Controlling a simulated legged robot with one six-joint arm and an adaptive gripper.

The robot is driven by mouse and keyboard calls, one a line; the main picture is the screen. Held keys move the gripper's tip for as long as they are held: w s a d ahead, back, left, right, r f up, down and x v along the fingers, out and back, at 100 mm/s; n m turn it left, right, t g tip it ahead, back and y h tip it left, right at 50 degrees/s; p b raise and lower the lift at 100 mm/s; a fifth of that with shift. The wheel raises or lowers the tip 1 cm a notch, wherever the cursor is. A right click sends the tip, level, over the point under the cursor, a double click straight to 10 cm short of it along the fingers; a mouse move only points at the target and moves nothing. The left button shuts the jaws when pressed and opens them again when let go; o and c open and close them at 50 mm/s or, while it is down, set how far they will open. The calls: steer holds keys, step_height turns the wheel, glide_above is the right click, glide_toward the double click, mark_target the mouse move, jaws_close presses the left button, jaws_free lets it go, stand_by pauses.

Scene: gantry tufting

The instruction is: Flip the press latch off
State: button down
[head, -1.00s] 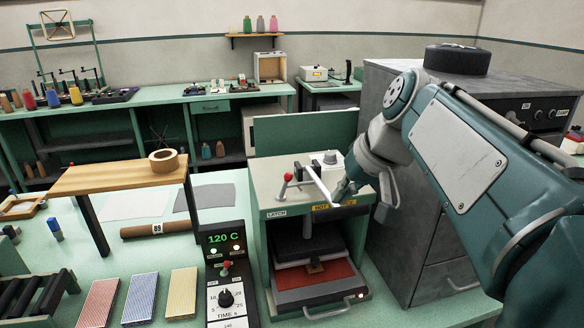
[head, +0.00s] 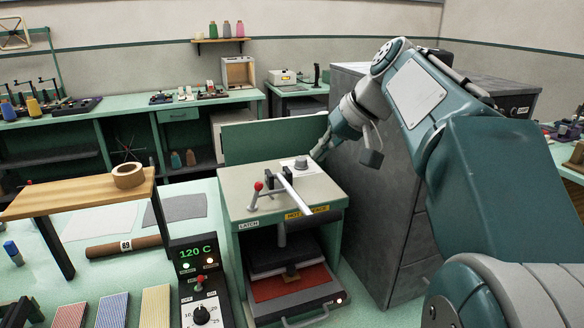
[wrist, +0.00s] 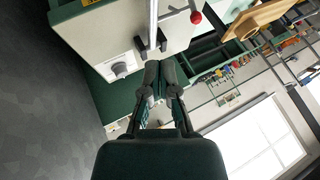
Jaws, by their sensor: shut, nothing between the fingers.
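The heat press (head: 240,210) stands on the bench in the head view, with a LATCH label at its front left. A small lever with a red ball (head: 258,186) rises from the top above that label. The ball also shows at the upper middle of the wrist view (wrist: 195,17). A pale bar (head: 295,193) crosses the press top between dark brackets. My gripper (head: 320,153) is at the back right of the press top, apart from the red-ball lever. In the wrist view my gripper (wrist: 160,70) has its fingers together and empty, just short of the brackets.
A grey cabinet (head: 370,190) stands close on the right of the press. A control box (head: 200,285) reading 120 C stands at the left. A wooden stand (head: 80,196) carries a tape roll (head: 128,175). A green panel (head: 265,138) rises behind the press.

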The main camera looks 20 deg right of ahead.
mark_target(292, 189)
steer(key=x, duration=0.9)
steer(key=shift+w+a+f, duration=0.1)
steer(key=shift+a+f, duration=0.05)
steer(key=shift+f, duration=0.05)
steer(key=a, duration=0.3)
steer(key=shift+w+a+r, duration=0.1)
steer(key=shift+w+r, duration=0.05)
steer(key=shift+w, duration=0.05)
steer(key=shift+a, duration=0.35)
steer(key=shift+a+r+h, duration=0.2)
steer(key=shift+a+h, duration=0.05)
steer(key=shift+h, duration=0.25)
steer(key=shift+a+r+n+h, duration=0.25)
steer(key=shift+a+n+h, duration=0.05)
steer(key=shift+a+h, duration=0.2)
steer(key=a+h, duration=0.2)
steer(key=h, duration=0.1)
steer(key=shift+a+r+n, duration=0.1)
steer(key=shift+r+n, duration=0.2)
steer(key=shift+n, duration=0.1)
